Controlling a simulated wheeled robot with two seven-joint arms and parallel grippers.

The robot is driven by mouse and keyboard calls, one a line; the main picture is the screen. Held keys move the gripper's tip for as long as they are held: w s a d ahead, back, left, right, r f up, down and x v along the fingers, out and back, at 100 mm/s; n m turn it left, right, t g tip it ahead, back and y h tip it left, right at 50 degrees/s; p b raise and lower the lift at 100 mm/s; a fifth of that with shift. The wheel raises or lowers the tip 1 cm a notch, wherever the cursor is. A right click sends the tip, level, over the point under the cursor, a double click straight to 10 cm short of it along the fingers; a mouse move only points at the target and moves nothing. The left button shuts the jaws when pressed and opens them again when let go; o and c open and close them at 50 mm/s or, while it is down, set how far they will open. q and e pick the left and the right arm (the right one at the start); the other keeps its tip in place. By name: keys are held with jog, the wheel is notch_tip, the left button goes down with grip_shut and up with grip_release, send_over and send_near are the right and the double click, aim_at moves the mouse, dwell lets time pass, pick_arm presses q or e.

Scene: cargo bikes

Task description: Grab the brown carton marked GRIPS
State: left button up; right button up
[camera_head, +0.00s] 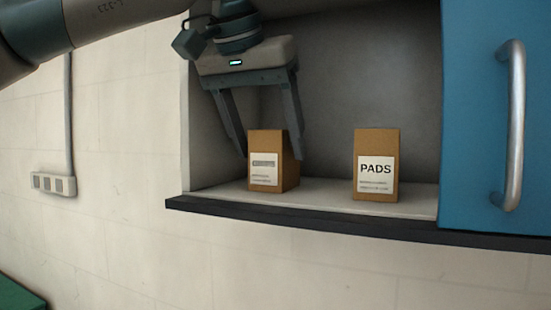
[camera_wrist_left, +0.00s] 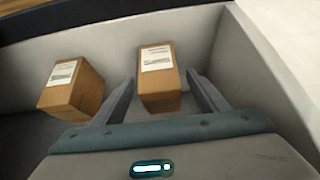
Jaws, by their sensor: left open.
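Two brown cartons stand upright in the open cabinet. The left carton (camera_head: 268,178) has a white label with a grey bar across its top line; I cannot read a name on it. The right carton (camera_head: 376,148) is marked PADS. My left gripper (camera_head: 271,157) reaches down from above, open, with a fingertip on either side of the left carton's upper part. In the left wrist view, that carton (camera_wrist_left: 158,97) appears between the fingertips (camera_wrist_left: 160,78), with gaps visible at both sides. The PADS carton (camera_wrist_left: 72,92) lies outside the fingers there. My right gripper is not in view.
The pale cabinet floor (camera_head: 325,201) has a dark front edge (camera_head: 300,221). The left cabinet wall (camera_head: 208,130) is close to my gripper. A blue door (camera_head: 475,120) with a metal handle (camera_head: 514,125) closes the right side. Free floor separates the cartons.

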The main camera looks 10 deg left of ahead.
pick_arm(q)
jog(key=shift+w, duration=0.1)
jog(key=shift+w+d+f+p, duration=0.1)
jog(key=shift+w+f+p, duration=0.25)
jog(key=shift+f+p, duration=0.25)
jog(key=p+x, duration=0.1)
jog(key=x, duration=0.1)
jog(key=shift+w+d+f, duration=0.1)
jog(key=shift+w+f, duration=0.15)
jog(key=shift+f, duration=0.05)
jog(key=shift+w+f, duration=0.25)
jog(key=shift+f, duration=0.15)
jog(key=c, duration=1.3)
